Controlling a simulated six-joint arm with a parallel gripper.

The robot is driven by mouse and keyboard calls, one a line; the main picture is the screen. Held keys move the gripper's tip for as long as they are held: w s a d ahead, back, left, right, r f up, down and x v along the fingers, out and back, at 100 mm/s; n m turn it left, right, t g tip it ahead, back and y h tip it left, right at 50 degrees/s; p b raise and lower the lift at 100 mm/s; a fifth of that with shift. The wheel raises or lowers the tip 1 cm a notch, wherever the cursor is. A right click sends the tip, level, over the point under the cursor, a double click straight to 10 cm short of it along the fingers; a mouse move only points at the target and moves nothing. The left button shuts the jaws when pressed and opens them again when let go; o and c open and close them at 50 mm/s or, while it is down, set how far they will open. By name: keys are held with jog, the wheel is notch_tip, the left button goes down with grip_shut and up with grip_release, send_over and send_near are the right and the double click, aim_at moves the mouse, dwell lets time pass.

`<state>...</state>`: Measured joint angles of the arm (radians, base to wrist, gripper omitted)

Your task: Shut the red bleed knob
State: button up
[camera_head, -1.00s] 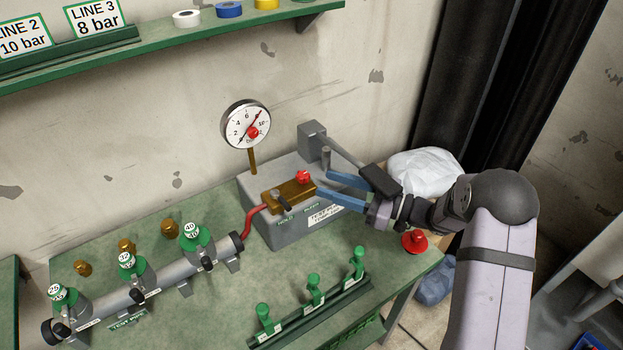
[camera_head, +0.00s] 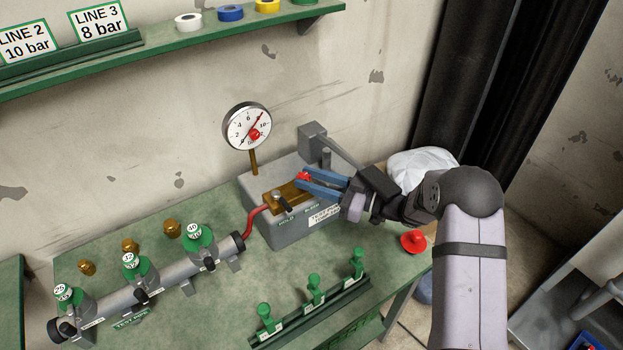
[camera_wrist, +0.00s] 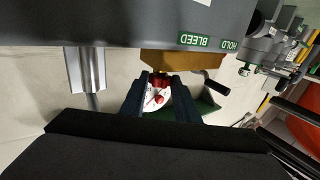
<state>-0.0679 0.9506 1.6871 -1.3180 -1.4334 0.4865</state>
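The red bleed knob (camera_head: 304,176) sits on the brass valve block (camera_head: 281,197) on top of the grey test pump (camera_head: 288,231). My gripper (camera_head: 298,178) has its blue fingers on either side of the knob, and they partly hide it. In the wrist view the red knob (camera_wrist: 160,81) shows between the two dark fingertips (camera_wrist: 159,85). The fingers look open, with a narrow gap on each side; I cannot tell whether either touches it. The BLEED label (camera_wrist: 193,41) is beside the brass block. The black-handled hold valve (camera_head: 285,206) is at the block's left.
The gauge (camera_head: 247,127) stands behind the block. The pump's grey lever (camera_head: 343,150) is close behind my gripper. A red hose (camera_head: 251,222) runs to the test pipe (camera_head: 180,277) with green-topped valves. A green rack (camera_head: 312,312) is in front. A red button (camera_head: 413,242) is at the bench's right.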

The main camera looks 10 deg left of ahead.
jog(key=shift+g, duration=0.3)
jog(key=n+g+b, duration=0.1)
jog(key=g+b, duration=0.1)
jog(key=n+g+b, duration=0.2)
jog(key=shift+w+g, duration=0.3)
jog(key=shift+w, duration=0.05)
jog(key=shift+w+n+g+b, duration=0.1)
jog(key=shift+n+g+b, duration=0.65)
jog(key=shift+n+g, duration=0.05)
jog(key=shift+r+g, duration=0.15)
jog(key=shift+g, duration=0.15)
jog(key=o, duration=0.9)
jog(key=shift+c, duration=0.2)
